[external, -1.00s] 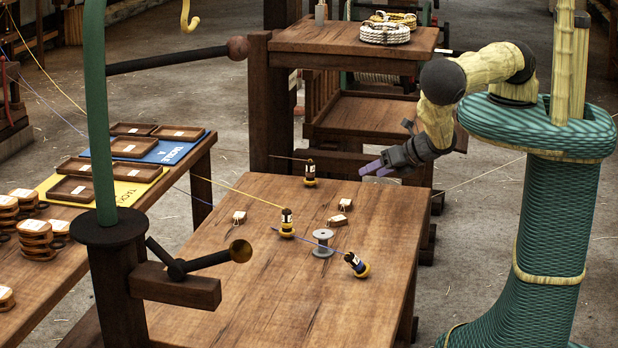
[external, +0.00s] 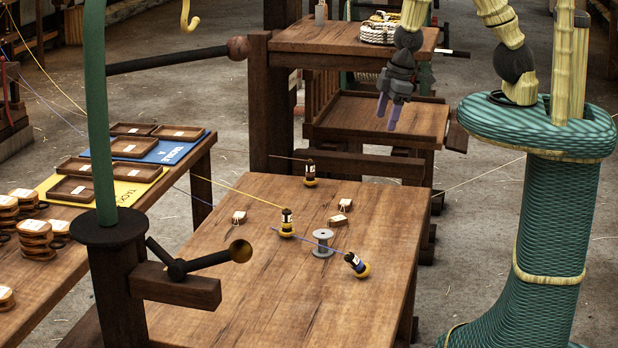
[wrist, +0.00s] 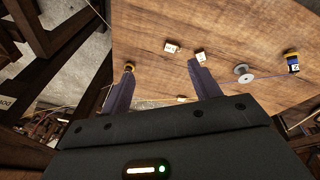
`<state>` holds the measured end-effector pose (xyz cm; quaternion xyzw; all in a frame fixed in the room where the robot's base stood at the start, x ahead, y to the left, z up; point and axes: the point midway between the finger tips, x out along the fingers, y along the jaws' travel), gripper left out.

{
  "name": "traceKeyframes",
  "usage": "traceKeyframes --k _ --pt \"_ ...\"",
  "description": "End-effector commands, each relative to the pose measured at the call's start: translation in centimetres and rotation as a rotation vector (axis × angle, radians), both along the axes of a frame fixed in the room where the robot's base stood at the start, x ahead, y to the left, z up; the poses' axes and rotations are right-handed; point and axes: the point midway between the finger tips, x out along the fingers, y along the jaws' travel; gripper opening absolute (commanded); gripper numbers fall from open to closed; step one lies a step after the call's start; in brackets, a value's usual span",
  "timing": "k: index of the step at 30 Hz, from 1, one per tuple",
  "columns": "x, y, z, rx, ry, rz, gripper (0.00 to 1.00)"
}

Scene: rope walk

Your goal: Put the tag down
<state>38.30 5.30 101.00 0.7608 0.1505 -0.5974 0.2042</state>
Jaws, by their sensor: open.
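Three small wooden tags with white labels lie on the workbench (external: 265,285): one at the left (external: 239,217), one at the right back (external: 345,204) and one just in front of that (external: 338,220). I cannot tell which one the task means. My gripper (external: 388,122) is open and empty, pointing down, well above the back right of the bench. In the wrist view, bare space shows between the fingers of my gripper (wrist: 160,67). Two tags (wrist: 171,48) (wrist: 200,57) show ahead, one overlapped by the right fingertip. Another tag (wrist: 183,99) is partly hidden.
A grey spool (external: 323,243) and dark bobbins with yellow bases (external: 286,222) (external: 310,173) (external: 355,264) stand among the tags, with threads stretched from them. A two-level wooden stand (external: 385,118) is behind the bench. Wooden trays (external: 130,146) sit on the left table.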

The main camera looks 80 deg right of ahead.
Motion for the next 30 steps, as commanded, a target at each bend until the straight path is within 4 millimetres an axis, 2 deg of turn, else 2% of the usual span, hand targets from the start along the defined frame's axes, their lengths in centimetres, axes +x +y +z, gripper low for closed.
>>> traceKeyframes --k 1,6,9,12,15,30 --pt "0.0 -0.7 1.7 0.033 -0.006 -0.067 0.62" --pt "-1.3 -2.9 6.4 0.105 0.001 -0.283 0.62" --pt "-2.4 -4.2 8.6 0.126 0.002 -0.392 0.62" --pt "-3.2 -5.0 9.9 0.133 0.005 -0.466 0.62" --pt "-3.6 -5.4 10.4 0.134 0.008 -0.495 0.62" --pt "-3.6 -5.3 10.4 0.135 0.009 -0.495 0.62"
